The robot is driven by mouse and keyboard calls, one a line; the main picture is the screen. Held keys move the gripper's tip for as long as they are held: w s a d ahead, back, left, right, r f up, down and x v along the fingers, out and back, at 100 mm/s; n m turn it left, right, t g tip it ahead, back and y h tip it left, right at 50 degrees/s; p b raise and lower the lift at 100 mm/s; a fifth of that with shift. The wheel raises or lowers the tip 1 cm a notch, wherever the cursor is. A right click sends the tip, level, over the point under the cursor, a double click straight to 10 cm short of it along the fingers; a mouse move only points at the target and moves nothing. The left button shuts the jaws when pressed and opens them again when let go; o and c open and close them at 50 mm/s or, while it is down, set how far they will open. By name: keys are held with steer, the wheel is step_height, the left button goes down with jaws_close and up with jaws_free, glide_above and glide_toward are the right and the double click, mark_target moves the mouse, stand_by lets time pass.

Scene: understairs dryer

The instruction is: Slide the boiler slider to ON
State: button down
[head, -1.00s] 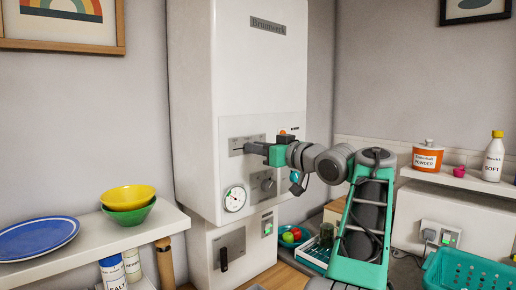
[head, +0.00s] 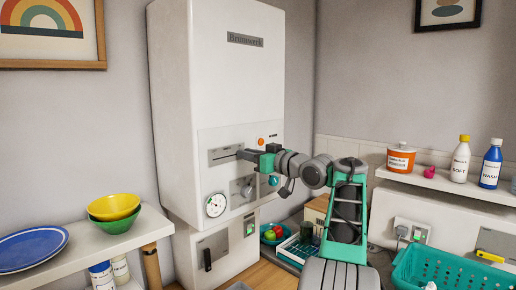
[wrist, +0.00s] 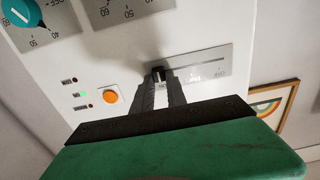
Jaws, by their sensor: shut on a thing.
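The white boiler (head: 225,85) has a grey slider plate (head: 221,155) on its front, with a narrow dark slot. My gripper (head: 241,154) is at the right part of this plate. In the wrist view, turned roughly upside down, my gripper (wrist: 161,88) is shut on the small dark slider knob (wrist: 157,72). The knob is near the left end of the plate (wrist: 205,66) there, beside a small mark that seems to read ON, partly between the fingers. A mark that looks like OFF is toward the other end.
An orange button (wrist: 109,94) and small lamps (wrist: 76,94) are beside the plate. Below it on the boiler are a dial knob (head: 243,187) and a round gauge (head: 215,205). A shelf with bowls (head: 114,212) is at left, a teal basket (head: 450,272) at lower right.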

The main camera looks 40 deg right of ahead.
steer(key=shift+d+r, duration=0.1)
steer(key=shift+r, duration=0.05)
steer(key=c, duration=1.3)
jaws_free()
steer(key=shift+d, duration=0.15)
steer(key=s+b, duration=0.1)
steer(key=s, duration=0.4)
steer(key=s+b, duration=0.1)
steer(key=s, duration=0.1)
steer(key=shift+s+d+b, duration=0.3)
steer(key=shift+s+b, duration=0.05)
